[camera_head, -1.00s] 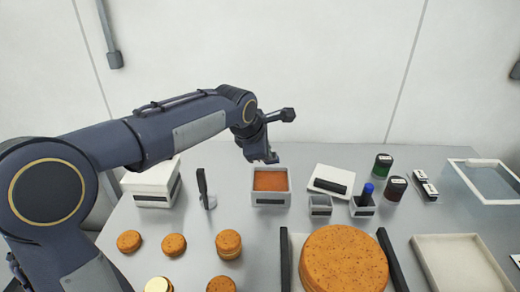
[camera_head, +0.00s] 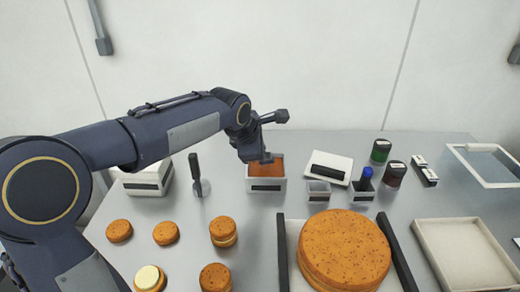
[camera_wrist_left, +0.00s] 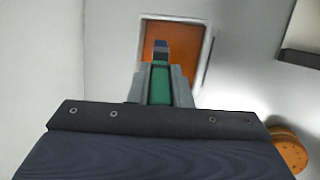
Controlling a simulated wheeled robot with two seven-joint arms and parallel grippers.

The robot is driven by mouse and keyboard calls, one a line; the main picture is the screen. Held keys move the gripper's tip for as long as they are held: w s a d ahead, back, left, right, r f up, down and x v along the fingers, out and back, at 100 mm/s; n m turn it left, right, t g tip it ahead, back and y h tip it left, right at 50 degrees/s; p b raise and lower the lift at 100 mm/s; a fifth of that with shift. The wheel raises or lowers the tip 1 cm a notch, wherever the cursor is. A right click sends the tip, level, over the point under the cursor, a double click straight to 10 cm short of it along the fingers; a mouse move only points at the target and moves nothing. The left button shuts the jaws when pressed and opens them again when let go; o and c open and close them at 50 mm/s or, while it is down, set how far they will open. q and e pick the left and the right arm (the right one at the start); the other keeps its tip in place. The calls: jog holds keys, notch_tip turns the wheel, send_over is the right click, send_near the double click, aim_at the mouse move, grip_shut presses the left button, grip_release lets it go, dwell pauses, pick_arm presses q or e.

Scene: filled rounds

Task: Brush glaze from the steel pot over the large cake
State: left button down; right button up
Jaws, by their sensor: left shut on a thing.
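The large cake (camera_head: 345,245) is a thick orange-brown round with dark specks, at the front between two dark bars. A square grey pot with an orange filling (camera_head: 266,184), which I take for the steel pot, stands behind and left of it. My left gripper (camera_head: 262,160) is at this pot's back left rim. In the left wrist view it is shut on a green-handled tool (camera_wrist_left: 160,85) with a dark blue end, seemingly the brush. That end shows against the orange filling inside the pot's pale rim (camera_wrist_left: 208,45); whether it touches is unclear. My right gripper is not in view.
Several small round cakes (camera_head: 222,230) stand at the front left. A dark-handled upright tool (camera_head: 195,170) and a white box (camera_head: 148,180) are behind them. Small grey holders (camera_head: 318,192) stand right of the pot. An empty pale tray (camera_head: 462,255) lies at the right.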

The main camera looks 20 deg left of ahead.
pick_arm(q)
jog(key=shift+f+b, duration=0.45)
jog(key=shift+f, duration=0.1)
dwell(1.5)
jog(key=shift+r+p, duration=2.9)
jog(key=shift+r, duration=0.7)
jog(key=shift+s+f, duration=0.1)
jog(key=shift+f, duration=0.05)
